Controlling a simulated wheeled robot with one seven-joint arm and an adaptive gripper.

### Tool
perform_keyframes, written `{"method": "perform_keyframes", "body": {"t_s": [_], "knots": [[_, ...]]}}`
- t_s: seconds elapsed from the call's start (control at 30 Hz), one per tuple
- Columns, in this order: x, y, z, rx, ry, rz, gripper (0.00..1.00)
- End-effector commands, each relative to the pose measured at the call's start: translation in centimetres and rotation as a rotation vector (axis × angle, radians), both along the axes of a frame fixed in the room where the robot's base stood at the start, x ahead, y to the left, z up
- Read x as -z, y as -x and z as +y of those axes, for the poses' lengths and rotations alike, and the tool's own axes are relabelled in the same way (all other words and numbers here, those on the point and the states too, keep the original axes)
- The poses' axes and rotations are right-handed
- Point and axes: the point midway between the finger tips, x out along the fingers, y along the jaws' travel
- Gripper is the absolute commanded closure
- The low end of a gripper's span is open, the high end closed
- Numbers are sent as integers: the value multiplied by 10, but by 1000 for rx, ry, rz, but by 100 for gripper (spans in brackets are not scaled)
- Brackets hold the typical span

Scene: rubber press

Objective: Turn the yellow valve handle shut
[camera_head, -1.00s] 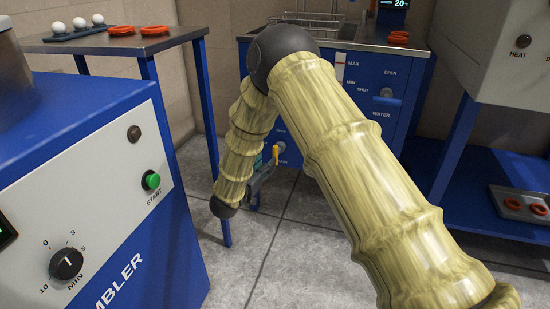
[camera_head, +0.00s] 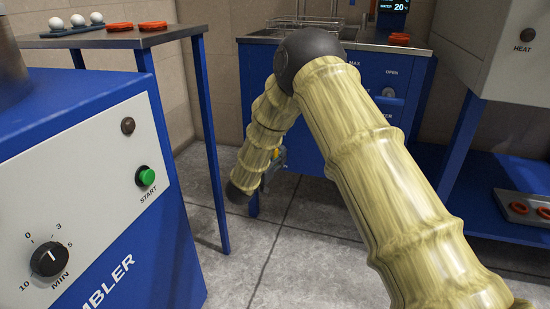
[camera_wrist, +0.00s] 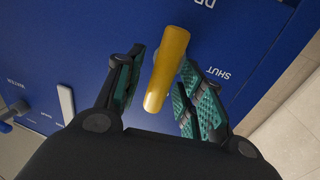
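The yellow valve handle (camera_wrist: 166,70) is on the blue panel (camera_wrist: 75,30), beside the printed word SHUT. It stands slanted, near upright in the wrist view. My gripper (camera_wrist: 165,75) is open, with one green-padded finger on each side of the handle. A gap shows on both sides in this view; I cannot tell the depth. In the head view my gripper (camera_head: 275,168) is small and low in front of the blue cabinet (camera_head: 310,110). Only a small yellow patch of the handle (camera_head: 276,153) shows there; my arm hides most of it.
A white lever (camera_wrist: 66,103) is on the same panel, left of my gripper. A side table (camera_head: 120,38) with white balls and red rings stands at the left. A blue machine (camera_head: 100,180) fills the near left. A blue shelf unit (camera_head: 490,170) is at the right.

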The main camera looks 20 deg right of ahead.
Motion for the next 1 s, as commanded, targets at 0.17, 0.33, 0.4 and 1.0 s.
{"method": "perform_keyframes", "body": {"t_s": [0.17,0.33,0.4,1.0], "knots": [[0,0,0,0,0,0,98],[1,1,-1,2,-1,1,100],[0,1,-1,2,-5,-2,100],[-3,5,-7,8,-297,-193,100]]}}
